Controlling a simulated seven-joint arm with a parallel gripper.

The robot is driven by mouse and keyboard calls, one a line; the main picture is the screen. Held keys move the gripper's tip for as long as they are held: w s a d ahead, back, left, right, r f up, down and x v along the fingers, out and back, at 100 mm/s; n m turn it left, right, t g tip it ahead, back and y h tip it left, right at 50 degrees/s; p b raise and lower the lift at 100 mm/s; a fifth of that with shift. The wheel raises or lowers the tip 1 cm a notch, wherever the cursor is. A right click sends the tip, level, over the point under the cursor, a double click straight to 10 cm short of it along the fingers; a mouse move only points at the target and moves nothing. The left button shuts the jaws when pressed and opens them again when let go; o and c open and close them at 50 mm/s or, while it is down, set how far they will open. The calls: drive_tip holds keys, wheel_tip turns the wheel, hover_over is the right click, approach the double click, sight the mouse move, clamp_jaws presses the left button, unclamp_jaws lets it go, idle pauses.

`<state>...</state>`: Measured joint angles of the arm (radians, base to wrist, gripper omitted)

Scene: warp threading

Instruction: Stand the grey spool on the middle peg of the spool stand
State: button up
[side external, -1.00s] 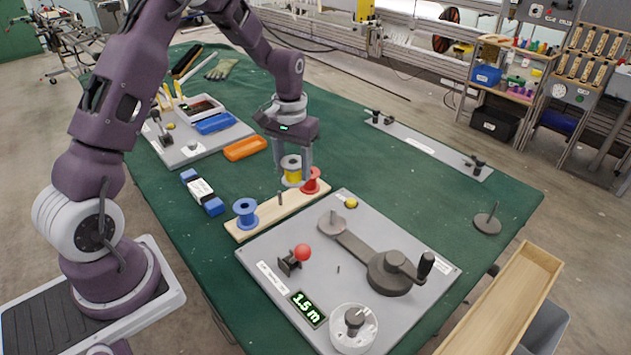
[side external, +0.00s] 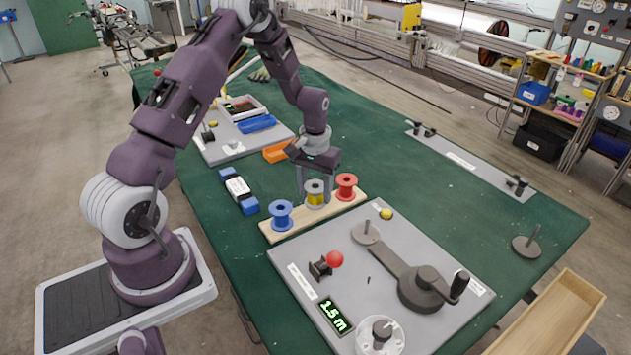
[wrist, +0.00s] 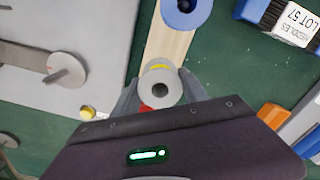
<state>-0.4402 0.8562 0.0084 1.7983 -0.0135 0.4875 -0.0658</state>
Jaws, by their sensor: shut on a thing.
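The grey spool (side external: 315,193), wound with yellow, is upright between the fingers of my gripper (side external: 315,190), which is shut on it. It is at the middle of the wooden spool stand (side external: 328,207), between the blue spool (side external: 281,215) and the red spool (side external: 346,187). It looks slightly higher than a seated spool; whether it touches the stand is unclear. The middle peg is hidden by it. In the wrist view the grey spool (wrist: 160,86) shows its top hole between my fingers, with the red spool (wrist: 146,108) partly hidden behind.
A grey board (side external: 300,262) with a red-knobbed lever (side external: 334,260) and a crank (side external: 425,287) lies just in front of the stand. An orange tray (side external: 278,152) is behind.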

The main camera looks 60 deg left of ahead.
drive_tip(key=shift+f, duration=0.4)
drive_tip(key=shift+f, duration=0.65)
idle(0.4)
drive_tip(key=o, duration=1.2)
